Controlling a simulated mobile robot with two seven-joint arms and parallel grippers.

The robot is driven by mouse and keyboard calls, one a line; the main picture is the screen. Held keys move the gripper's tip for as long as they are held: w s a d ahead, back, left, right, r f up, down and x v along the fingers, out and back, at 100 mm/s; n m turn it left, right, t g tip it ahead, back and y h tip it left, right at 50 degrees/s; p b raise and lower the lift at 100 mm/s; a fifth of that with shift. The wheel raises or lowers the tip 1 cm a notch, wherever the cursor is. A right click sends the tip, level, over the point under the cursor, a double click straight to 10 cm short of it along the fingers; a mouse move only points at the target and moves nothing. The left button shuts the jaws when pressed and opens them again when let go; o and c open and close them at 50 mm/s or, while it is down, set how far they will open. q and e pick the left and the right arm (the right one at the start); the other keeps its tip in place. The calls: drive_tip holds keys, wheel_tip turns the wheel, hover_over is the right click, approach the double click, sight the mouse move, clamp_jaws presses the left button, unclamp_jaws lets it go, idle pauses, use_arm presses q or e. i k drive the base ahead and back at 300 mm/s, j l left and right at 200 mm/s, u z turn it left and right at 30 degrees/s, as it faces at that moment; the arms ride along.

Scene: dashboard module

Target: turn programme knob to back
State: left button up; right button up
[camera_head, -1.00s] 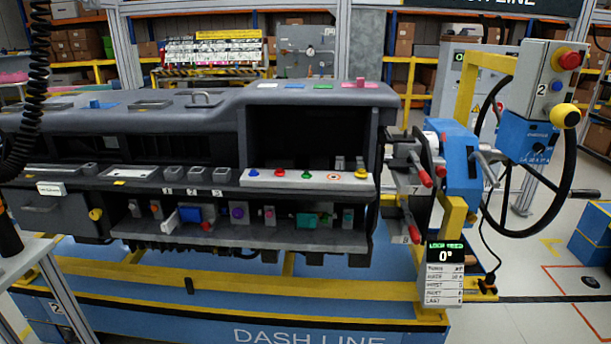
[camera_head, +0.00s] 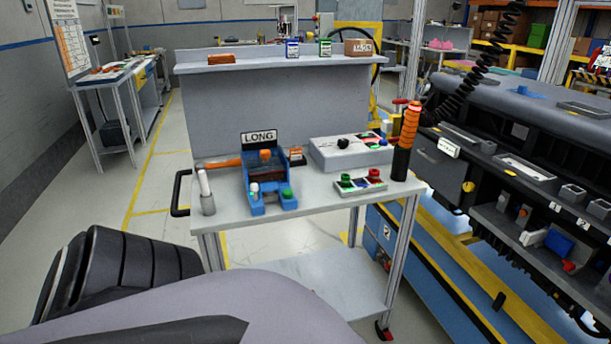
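I cannot make out a knob labelled as the programme knob. A pale grey box (camera_head: 350,153) on the cart carries a small black round part (camera_head: 344,143) and small red and green parts on its top; its markings are too small to read. The blue control panel with a pointer and the box above it, seen earlier at the right, are out of view. Neither of my grippers shows; only grey and black parts of my own body fill the bottom left.
The cart (camera_head: 325,195) holds a blue fixture (camera_head: 268,185) signed LONG, a green-and-red button strip (camera_head: 360,181) and an orange-topped tool in a black holder (camera_head: 401,163). The dashboard module (camera_head: 530,165) stands at the right. Clear floor lies left of the cart.

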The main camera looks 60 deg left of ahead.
sight(342, 143)
drive_tip(key=u, duration=2.05)
drive_tip(key=i+z, duration=0.2)
drive_tip(key=i+l, duration=0.05)
drive_tip(key=i, duration=0.05)
